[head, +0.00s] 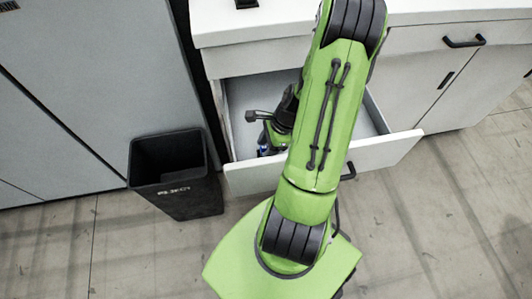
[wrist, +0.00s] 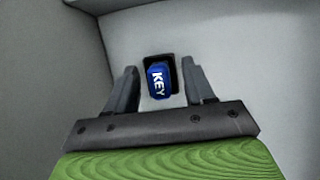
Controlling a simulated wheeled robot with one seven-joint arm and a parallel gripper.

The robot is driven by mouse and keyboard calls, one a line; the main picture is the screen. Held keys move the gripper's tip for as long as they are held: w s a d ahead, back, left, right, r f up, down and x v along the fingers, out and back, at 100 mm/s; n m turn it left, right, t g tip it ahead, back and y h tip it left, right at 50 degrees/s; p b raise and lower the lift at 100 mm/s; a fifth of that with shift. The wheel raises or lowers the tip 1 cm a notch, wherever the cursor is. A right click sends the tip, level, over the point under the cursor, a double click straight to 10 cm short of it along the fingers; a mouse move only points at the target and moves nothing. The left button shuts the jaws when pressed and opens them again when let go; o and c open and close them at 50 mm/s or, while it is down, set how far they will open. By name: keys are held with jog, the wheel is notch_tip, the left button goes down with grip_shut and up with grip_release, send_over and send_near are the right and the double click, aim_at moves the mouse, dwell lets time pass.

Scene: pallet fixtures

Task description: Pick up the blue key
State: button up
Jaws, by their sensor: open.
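The blue key (wrist: 158,80) is a small blue block marked "KEY" in white. In the wrist view it sits in or on a dark slot on a light grey surface. My gripper (wrist: 160,88) is open, with one finger on each side of the key in the picture. I cannot tell how far the fingertips are above it. In the head view my gripper (head: 268,140) is inside the open drawer (head: 382,150), mostly hidden by my green arm. A small blue patch shows beside it there, but I cannot tell what it is.
A black bin (head: 178,180) stands on the floor left of the drawer. The white counter (head: 250,22) is above the drawer, with a small dark object (head: 246,3) on it. In the wrist view, grey drawer walls (wrist: 60,60) rise close on the left.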

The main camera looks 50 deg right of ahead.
jog(key=shift+r, duration=0.1)
jog(key=shift+c, duration=0.3)
grip_shut()
